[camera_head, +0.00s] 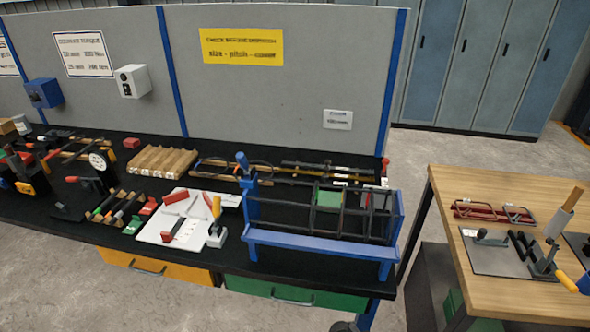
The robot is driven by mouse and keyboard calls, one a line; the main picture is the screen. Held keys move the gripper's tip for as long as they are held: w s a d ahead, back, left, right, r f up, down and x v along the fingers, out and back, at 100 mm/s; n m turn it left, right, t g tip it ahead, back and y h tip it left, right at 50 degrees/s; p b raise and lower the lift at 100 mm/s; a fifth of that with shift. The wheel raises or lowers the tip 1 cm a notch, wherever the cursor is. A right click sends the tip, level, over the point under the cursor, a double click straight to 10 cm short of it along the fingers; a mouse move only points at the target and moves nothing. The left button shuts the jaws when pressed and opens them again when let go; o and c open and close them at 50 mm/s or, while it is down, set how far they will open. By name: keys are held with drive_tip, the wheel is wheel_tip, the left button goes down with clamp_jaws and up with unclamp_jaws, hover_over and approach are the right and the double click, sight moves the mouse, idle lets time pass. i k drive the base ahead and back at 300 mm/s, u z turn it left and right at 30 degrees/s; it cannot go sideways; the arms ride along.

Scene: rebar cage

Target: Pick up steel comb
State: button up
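I cannot make out a steel comb for certain. A white mat (155,232) on the black bench holds several small tools, among them a red-handled piece (176,197) and a flat piece with a red part (172,230). They are too small to tell whether one is the comb. A rebar cage (345,222) lies in a blue stand (310,242) to the right of the mat. My gripper does not show in this view.
The black bench (60,215) is crowded with tools, a dial gauge (101,160) and a slotted wooden rack (162,161). A grey panel (290,95) stands behind it. A wooden table (455,190) with red clamps (493,211) stands at right, a floor gap between.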

sight(327, 161)
drive_tip(key=u, duration=0.1)
drive_tip(key=k, duration=0.25)
drive_tip(key=u, duration=1.7)
drive_tip(key=k, duration=0.65)
drive_tip(key=z, duration=0.35)
drive_tip(key=i, duration=1.7)
drive_tip(key=u, duration=0.3)
